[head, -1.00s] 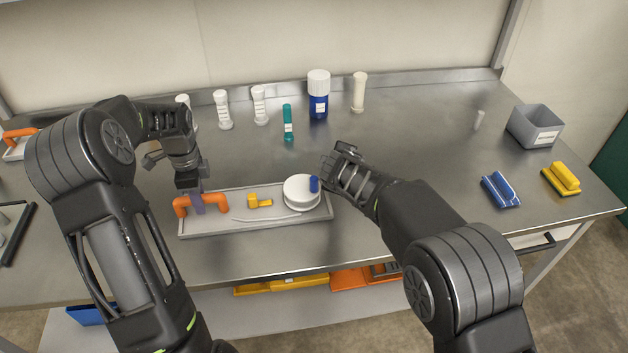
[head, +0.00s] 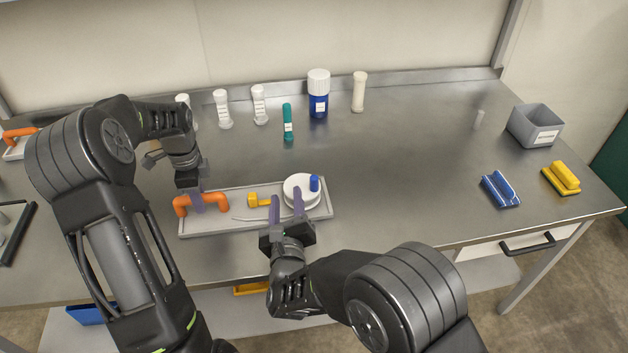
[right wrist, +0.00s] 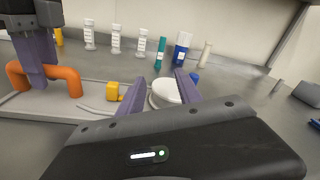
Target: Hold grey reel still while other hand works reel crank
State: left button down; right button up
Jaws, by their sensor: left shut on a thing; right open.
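The reel (head: 300,192) is a grey tray-like base (head: 240,228) with a white round drum and a blue crank knob (head: 314,184) on top. An orange handle (head: 181,204) stands at the base's left end. A yellow piece (head: 258,201) and a thin pale line lie between handle and drum. My left gripper (head: 196,203) is shut on the orange handle. My right gripper (head: 287,202) is open at the drum's near left side, its fingers pointing away from me. In the right wrist view, the white drum (right wrist: 166,92) shows between and beyond the fingers, with the blue knob (right wrist: 195,78) partly hidden.
Behind the reel stand several white tubes (head: 223,110), a teal tube (head: 288,122), a blue bottle with white cap (head: 318,96) and a cream cylinder (head: 359,92). A grey bin (head: 535,127), a blue brush (head: 500,190) and a yellow brush (head: 563,178) are at right.

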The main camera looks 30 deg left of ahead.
aim_at(314, 184)
jog(key=d+m+h, duration=0.1)
jog(key=d+m, duration=0.1)
jog(key=s+d+f+m+t+h, duration=0.1)
jog(key=d+m, duration=0.1)
jog(key=m, duration=0.1)
jog(key=d+m+t+h, duration=0.1)
jog(key=d+m, duration=0.1)
jog(key=shift+s+f+m, duration=0.15)
jog(key=shift+s+m, duration=0.15)
jog(key=shift+s, duration=0.1)
jog(key=shift+w+a, duration=0.1)
jog(key=x, duration=1.1)
jog(key=shift+w, duration=0.4)
grip_shut()
